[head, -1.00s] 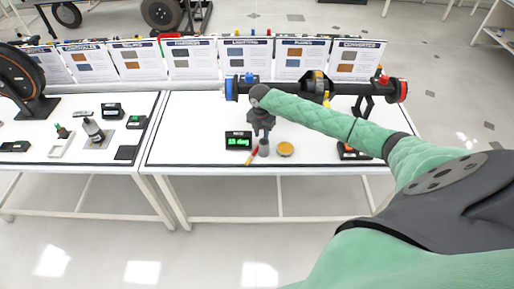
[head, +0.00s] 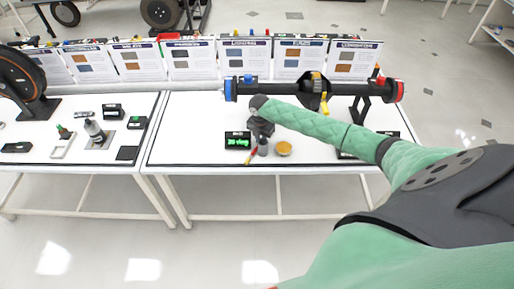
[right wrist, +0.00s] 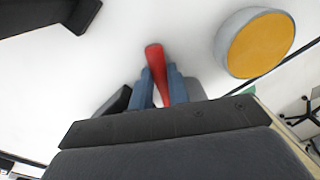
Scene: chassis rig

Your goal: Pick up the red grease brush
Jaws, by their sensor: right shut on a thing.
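The red grease brush (head: 251,157) is near the front edge of the right-hand table in the head view, partly hidden by my gripper. My right gripper (head: 258,143) is down over it, between a small box with a green display (head: 238,141) and a tin with a yellow-orange top (head: 284,148). In the right wrist view the brush's red handle (right wrist: 155,60) sits between the two blue-grey fingers (right wrist: 160,88), which are shut on it. The brush's other end is hidden. My left gripper is not in view.
A long black axle assembly (head: 290,90) spans the table behind my forearm. Labelled panels (head: 243,58) line the back. A second table (head: 75,115) with small parts is at left.

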